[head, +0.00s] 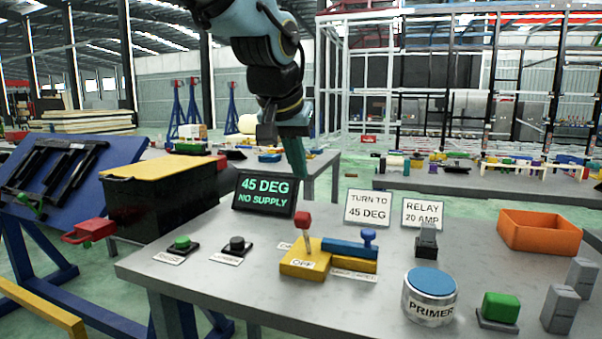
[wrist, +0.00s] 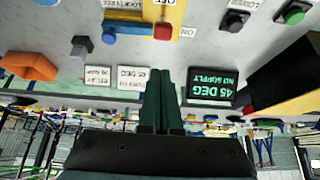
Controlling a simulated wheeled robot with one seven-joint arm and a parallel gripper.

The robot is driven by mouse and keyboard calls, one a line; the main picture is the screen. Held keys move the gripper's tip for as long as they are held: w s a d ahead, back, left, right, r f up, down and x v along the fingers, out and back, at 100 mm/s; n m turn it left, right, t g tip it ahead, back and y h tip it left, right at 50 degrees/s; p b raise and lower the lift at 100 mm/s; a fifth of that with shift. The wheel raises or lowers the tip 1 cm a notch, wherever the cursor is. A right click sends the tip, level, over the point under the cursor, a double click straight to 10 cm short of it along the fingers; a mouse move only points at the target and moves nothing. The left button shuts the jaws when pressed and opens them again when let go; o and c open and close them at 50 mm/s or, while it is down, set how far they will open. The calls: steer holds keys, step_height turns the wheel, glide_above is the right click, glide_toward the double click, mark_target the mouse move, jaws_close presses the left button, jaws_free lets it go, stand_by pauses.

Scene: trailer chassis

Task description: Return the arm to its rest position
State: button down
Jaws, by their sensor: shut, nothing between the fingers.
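My gripper (head: 296,160) hangs from the dark and blue-grey arm at the top middle of the head view, pointing down. It is above and behind the display reading "45 DEG NO SUPPLY" (head: 265,194), and its green fingers are together with nothing between them. In the wrist view, which looks upside down, the closed fingers (wrist: 159,85) point toward the table top. The display also shows there (wrist: 212,88), beside the fingers. My gripper appears apart from everything on the table.
The grey table (head: 240,285) bears a yellow base (head: 303,262) with a red-knobbed lever, a blue bar with a knob (head: 350,248), a "PRIMER" can (head: 430,295), green and black buttons, signs and an orange bin (head: 540,235). A black and yellow box (head: 165,205) stands left.

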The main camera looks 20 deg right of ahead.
stand_by(0.4)
steer(key=w+a+f+n+g+y+p, duration=0.1)
steer(key=w+a+f+n+y+p, duration=0.3)
steer(key=a+f, duration=0.75)
steer(key=s+a+f+n+g, duration=0.1)
steer(key=a+f, duration=0.3)
steer(key=a, duration=0.5)
steer(key=s+a+f+n+g, duration=0.1)
steer(key=a+f, duration=0.3)
steer(key=a, duration=0.5)
steer(key=shift+s+n+b, duration=0.3)
steer(key=shift+s+n, duration=0.4)
